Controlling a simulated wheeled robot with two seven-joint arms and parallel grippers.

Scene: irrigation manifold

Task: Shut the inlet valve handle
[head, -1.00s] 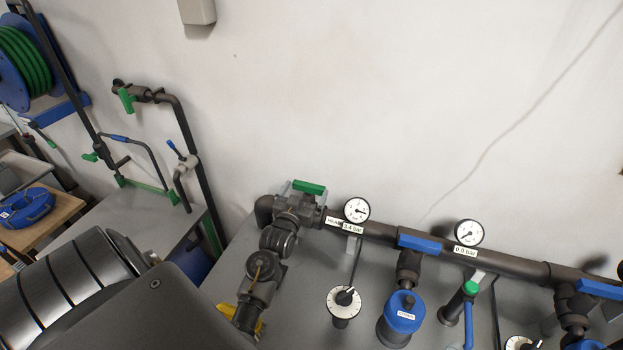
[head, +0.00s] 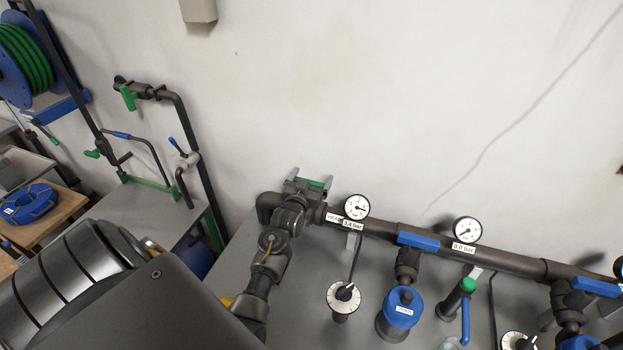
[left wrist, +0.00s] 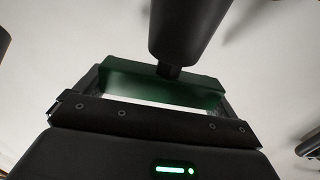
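The inlet valve handle (head: 312,183) is a green bar at the left end of the dark manifold pipe, by the wall. It lies roughly along the pipe. My left gripper (head: 309,181) is at the handle, with one finger by each end of it. In the left wrist view the green handle (left wrist: 160,84) lies crosswise between the widely spaced fingers (left wrist: 162,92). I cannot tell whether the fingers touch its ends. A dark cylindrical part stands beyond the bar there. My wrist hides part of the valve body. My right gripper is not in view.
Two gauges (head: 356,207) (head: 467,230) stand on the pipe. Blue handles (head: 418,241) (head: 597,287) sit further right. A white dial (head: 340,297) and blue-capped unit (head: 403,308) stand in front. A green-handled pipe (head: 129,97) is on the wall at left.

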